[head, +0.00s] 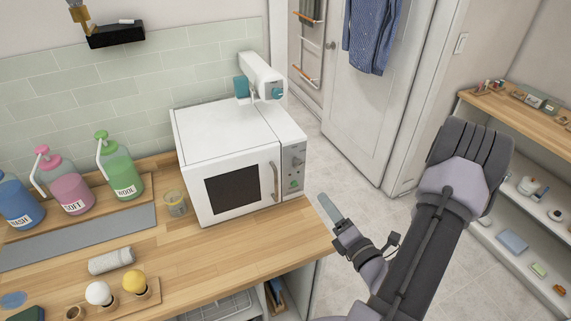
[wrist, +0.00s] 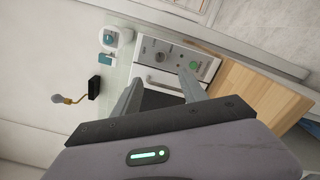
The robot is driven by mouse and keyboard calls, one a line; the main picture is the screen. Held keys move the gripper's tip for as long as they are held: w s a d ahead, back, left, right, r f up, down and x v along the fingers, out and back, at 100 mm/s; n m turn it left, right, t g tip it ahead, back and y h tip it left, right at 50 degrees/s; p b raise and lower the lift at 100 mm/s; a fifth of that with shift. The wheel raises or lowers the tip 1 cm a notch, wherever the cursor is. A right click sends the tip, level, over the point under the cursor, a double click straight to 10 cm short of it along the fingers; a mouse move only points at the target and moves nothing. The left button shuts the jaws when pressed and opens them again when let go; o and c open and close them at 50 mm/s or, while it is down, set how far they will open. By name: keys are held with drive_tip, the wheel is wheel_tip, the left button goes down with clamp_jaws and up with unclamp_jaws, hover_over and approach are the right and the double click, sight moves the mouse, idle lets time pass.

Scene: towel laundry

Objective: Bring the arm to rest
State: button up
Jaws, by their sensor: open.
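My gripper (head: 331,208) is at the right end of the wooden counter, in front of and to the right of the white microwave-like machine (head: 228,190). In the wrist view my gripper (wrist: 160,88) shows two grey fingers spread apart with nothing between them. The machine's control panel (wrist: 196,62) lies beyond the fingertips in that view. My arm rises at the right of the head view and bends down toward the counter edge.
Blue, pink and green pump bottles (head: 120,172) stand on the counter (head: 205,255) at left. A rolled towel (head: 111,261), two bulb-like knobs and a glass jar (head: 175,204) are nearby. Shelves (head: 520,200) stand at right; floor between is clear.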

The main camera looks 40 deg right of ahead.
drive_tip(key=w+a+r+n+g+y+b, duration=0.1)
drive_tip(key=w+a+r+n+y+b, duration=0.15)
drive_tip(key=a+n+y, duration=0.65)
drive_tip(key=w+a+r+n+g+y+b, duration=0.2)
drive_tip(key=w+a+r+n+y, duration=0.15)
drive_tip(key=a+n+y, duration=0.55)
drive_tip(key=s+a+f+n+g+h+b, duration=0.2)
drive_tip(key=s+a+n+g+h+b, duration=0.1)
drive_tip(key=s+a+n+g, duration=0.5)
drive_tip(key=s+a+f+n+g+h+b, duration=0.25)
drive_tip(key=s+a+n+g, duration=0.25)
drive_tip(key=a+n, duration=0.5)
drive_tip(key=d+r+n+t+h, duration=0.1)
drive_tip(key=n+h, duration=0.1)
drive_tip(key=n, duration=0.1)
drive_tip(key=d+r+n+t+h+b, duration=0.1)
drive_tip(key=d+n+t+h, duration=0.1)
drive_tip(key=n, duration=0.2)
drive_tip(key=d+r+n+t+h+b, duration=0.1)
drive_tip(key=d+n+h, duration=0.1)
drive_tip(key=n, duration=0.1)
drive_tip(key=shift+s, duration=0.15)
drive_tip(key=shift+d, duration=0.1)
